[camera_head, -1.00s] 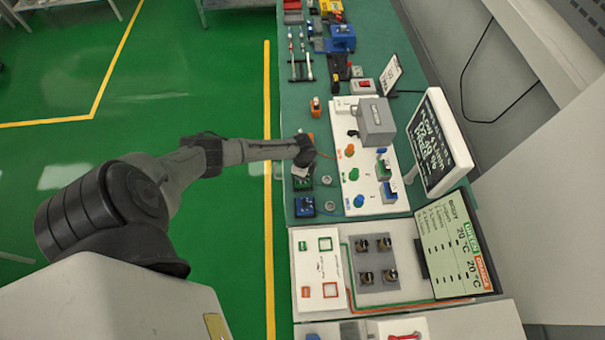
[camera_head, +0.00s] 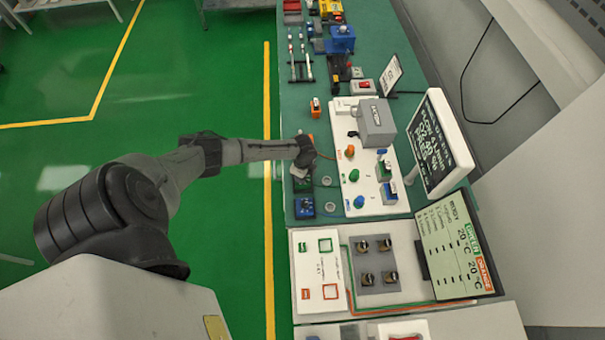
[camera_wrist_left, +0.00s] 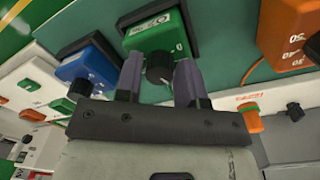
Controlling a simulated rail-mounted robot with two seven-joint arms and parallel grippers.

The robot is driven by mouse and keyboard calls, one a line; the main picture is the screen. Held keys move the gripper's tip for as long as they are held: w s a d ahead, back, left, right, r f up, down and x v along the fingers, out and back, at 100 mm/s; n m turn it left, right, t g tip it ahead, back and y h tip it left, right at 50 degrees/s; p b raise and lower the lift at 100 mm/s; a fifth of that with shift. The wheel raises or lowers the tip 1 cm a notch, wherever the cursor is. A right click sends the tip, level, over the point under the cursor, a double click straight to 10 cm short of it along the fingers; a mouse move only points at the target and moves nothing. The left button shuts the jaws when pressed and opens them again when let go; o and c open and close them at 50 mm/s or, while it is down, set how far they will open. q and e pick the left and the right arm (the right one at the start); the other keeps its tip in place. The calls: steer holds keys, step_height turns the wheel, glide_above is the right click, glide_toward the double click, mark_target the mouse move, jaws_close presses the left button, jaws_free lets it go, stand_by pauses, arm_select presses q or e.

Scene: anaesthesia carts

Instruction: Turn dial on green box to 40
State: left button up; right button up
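The green box (camera_wrist_left: 150,36) with its black dial (camera_wrist_left: 158,68) is in the upper middle of the left wrist view. A "0" shows beside the dial; the other markings are too small to read surely. My left gripper (camera_wrist_left: 160,80) has its two fingers apart, one on each side of the dial; I cannot tell whether they touch it. In the head view the left gripper (camera_head: 303,163) is over the green box (camera_head: 303,186), partly hiding it. My right gripper is in neither view.
A blue box (camera_wrist_left: 92,70) and an orange box (camera_wrist_left: 280,35) sit on either side of the green box. A white panel (camera_head: 360,185) with coloured knobs stands to the right, with a tilted black display (camera_head: 434,140) beyond. Green floor is open to the left.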

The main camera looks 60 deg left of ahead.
arm_select(q)
steer(key=shift+o, duration=1.4)
step_height(320, 180, up, 14)
steer(key=shift+w+a, duration=0.15)
steer(key=shift+w, duration=0.05)
steer(key=shift+f, duration=0.1)
